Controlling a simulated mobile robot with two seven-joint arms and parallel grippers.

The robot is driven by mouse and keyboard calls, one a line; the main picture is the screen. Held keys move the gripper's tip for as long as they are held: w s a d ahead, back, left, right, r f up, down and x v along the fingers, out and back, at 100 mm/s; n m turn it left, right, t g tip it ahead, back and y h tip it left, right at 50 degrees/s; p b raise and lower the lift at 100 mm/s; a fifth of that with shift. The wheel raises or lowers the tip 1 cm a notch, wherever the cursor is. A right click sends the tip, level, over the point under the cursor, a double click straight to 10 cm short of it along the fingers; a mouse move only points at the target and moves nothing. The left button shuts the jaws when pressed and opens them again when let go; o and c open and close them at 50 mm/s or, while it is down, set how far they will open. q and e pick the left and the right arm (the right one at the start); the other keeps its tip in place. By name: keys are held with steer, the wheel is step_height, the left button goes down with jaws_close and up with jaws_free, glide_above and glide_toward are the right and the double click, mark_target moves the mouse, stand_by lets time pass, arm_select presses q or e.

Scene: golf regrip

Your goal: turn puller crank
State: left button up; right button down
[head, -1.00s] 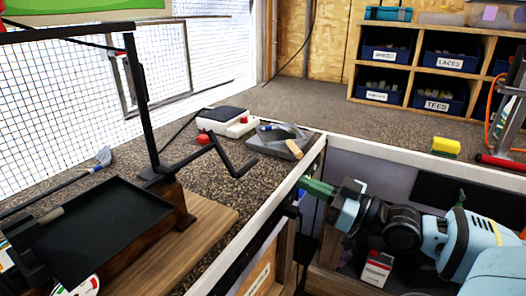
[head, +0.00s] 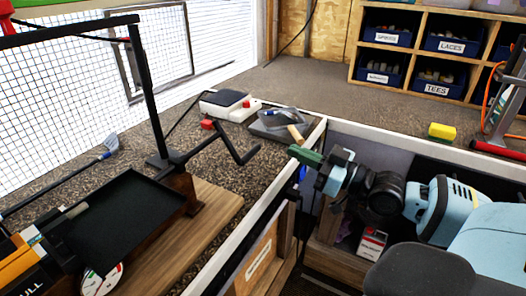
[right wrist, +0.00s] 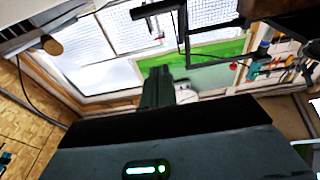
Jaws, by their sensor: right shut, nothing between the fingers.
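The puller stands on the left bench, with a black tray (head: 125,218), a wooden base and an upright black post (head: 148,90). Its black bent crank (head: 228,143) reaches out to the right over the dark mat, its handle end pointing toward the bench edge. My right gripper (head: 298,153) is shut and empty, its green fingers just right of the crank handle, apart from it, over the bench's front edge. Its dark fingers also show in the right wrist view (right wrist: 158,88), pointing toward the window side. My left gripper is not in view.
A grey tray (head: 270,130) with small tools and a white box (head: 222,102) sit behind the crank. A golf club (head: 75,170) lies on the left. A yellow sponge (head: 442,131) and a shelf of labelled bins (head: 405,58) are at the back right.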

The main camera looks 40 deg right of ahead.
steer(key=w+a, duration=0.1)
steer(key=w, duration=0.1)
steer(key=w+a+f, duration=0.1)
steer(key=w, duration=0.2)
steer(key=w+a, duration=0.1)
steer(key=w, duration=0.2)
steer(key=shift+w+a+f, duration=0.1)
steer(key=shift+a+f, duration=0.1)
steer(key=shift+f, duration=0.1)
steer(key=shift+w+f, duration=0.1)
steer(key=shift+f, duration=0.2)
steer(key=shift+w+a+f, duration=0.1)
steer(key=shift+f, duration=0.1)
